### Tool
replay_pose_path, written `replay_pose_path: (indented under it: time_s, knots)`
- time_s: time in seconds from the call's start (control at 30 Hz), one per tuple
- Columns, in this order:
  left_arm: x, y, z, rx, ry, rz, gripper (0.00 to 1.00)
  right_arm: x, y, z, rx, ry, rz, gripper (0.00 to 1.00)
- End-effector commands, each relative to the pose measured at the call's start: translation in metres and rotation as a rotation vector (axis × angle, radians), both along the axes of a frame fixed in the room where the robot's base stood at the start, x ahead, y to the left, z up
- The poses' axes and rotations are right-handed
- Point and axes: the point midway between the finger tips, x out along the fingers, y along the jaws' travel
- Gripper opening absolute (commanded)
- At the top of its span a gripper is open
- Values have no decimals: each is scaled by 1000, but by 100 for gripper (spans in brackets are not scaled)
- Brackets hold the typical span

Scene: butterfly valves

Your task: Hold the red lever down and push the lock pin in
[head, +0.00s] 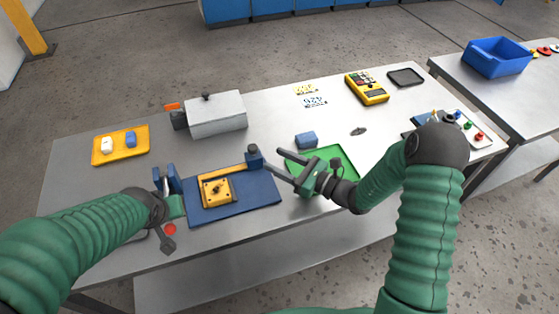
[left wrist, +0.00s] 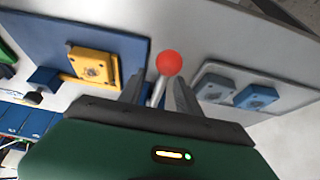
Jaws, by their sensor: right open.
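The red lever's ball (head: 170,229) shows beside my left gripper's green body in the head view. In the left wrist view, the red ball (left wrist: 169,62) and its metal rod stand between the two dark fingers of my left gripper (left wrist: 158,82). I cannot tell whether the fingers press on the rod. A yellow block (head: 217,190) with a round dark part sits on a blue plate (head: 260,193), with a yellow bar reaching to a blue post (head: 253,157). My right gripper (head: 276,163) is open and empty, just right of that post. I cannot make out the lock pin clearly.
Behind stand a yellow tray (head: 97,156) with two small blocks and a grey box (head: 217,120). A green mat (head: 338,158) and a small blue block (head: 306,139) lie by my right gripper. The table's middle right is mostly free.

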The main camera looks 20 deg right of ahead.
Motion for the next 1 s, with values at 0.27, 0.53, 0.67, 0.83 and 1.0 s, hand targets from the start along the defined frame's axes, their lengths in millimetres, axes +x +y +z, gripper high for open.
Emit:
replay_pose_path:
  time_s: [0.27,0.53,0.67,0.83,1.0]
  knots:
    - [0,0,29,0,0,1,40,0,0,26,0,0,0,50]
    - [0,0,55,0,-1,0,40,0,0,47,0,0,0,50]
    - [1,0,68,0,-2,0,40,0,0,58,0,0,0,50]
    - [0,0,70,0,-1,0,40,0,0,59,0,0,0,50]
    - [1,0,69,0,-1,0,40,0,0,58,0,0,0,50]
